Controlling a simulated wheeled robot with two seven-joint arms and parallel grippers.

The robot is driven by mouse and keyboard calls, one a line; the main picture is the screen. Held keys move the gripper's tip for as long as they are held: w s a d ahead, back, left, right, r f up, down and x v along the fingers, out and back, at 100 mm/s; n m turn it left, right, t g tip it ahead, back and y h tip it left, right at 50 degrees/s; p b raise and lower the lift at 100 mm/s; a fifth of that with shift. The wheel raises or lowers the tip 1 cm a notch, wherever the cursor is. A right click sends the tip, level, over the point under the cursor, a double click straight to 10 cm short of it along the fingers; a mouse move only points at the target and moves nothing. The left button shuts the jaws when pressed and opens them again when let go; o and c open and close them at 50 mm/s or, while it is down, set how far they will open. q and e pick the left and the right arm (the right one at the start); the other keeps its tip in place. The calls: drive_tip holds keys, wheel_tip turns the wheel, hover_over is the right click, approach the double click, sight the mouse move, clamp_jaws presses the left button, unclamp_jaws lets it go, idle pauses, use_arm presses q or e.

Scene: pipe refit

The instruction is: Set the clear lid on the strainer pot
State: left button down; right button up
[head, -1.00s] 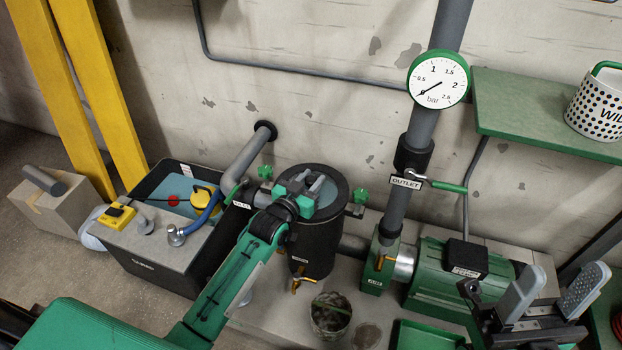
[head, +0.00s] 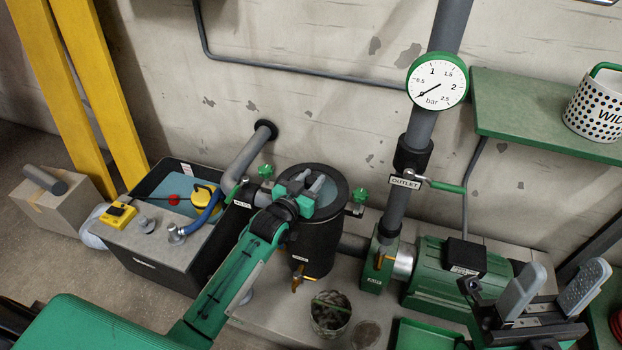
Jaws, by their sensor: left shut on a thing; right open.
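The strainer pot (head: 313,250) is a dark upright cylinder with a brass tap low on its front. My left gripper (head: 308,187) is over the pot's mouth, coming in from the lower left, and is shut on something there. The clear lid cannot be made out distinctly; the gripper covers much of the pot's top, and I cannot tell whether a lid is seated on the rim. My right gripper (head: 552,292) is open and empty at the lower right, its two grey fingers apart, in front of the green pump.
The green pump (head: 440,275) and outlet pipe (head: 400,205) stand right of the pot. A glass jar (head: 330,313) and a green tray (head: 425,336) are in front. A water tank (head: 150,268) is at left. A green shelf (head: 540,120) holds a dotted bucket (head: 597,105).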

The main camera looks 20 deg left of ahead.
use_arm(q)
drive_tip(key=shift+f, duration=0.55)
drive_tip(key=c, duration=1.3)
unclamp_jaws()
drive_tip(key=shift+c, duration=0.2)
